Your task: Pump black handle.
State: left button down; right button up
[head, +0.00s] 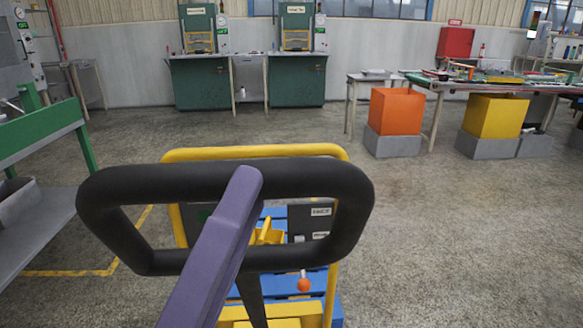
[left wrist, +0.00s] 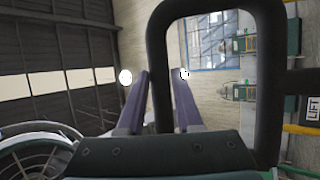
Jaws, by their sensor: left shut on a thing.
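The black handle (head: 361,210) is a thick rounded loop in front of me in the head view. It also fills the middle of the left wrist view (left wrist: 270,95). My left gripper (head: 243,183) reaches it from below, and a purple finger crosses the loop near its middle. In the left wrist view the two purple fingers of my left gripper (left wrist: 163,84) stand on either side of one bar of the loop, shut on it. The handle's shaft (head: 250,290) runs down behind the finger and is partly hidden. My right gripper is not in view.
A yellow frame (head: 250,153) with blue slats and a small orange knob (head: 304,285) stands behind the handle. A green-framed bench (head: 40,145) is close at the left. An orange bin (head: 396,111) and a yellow bin (head: 494,116) stand farther right. The floor at right is clear.

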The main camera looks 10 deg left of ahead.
pick_arm(q)
jog(key=shift+s+d+r+m+t+h, duration=0.15)
jog(key=shift+s+d+r+t, duration=0.1)
jog(key=shift+s, duration=0.2)
jog(key=shift+s+d+r+m+t+h, duration=0.15)
jog(key=shift+s+r, duration=0.05)
jog(key=shift+s, duration=0.2)
dwell(0.5)
jog(key=c, duration=0.6)
grip_release()
jog(key=shift+f, duration=0.1)
jog(key=shift+f, duration=0.2)
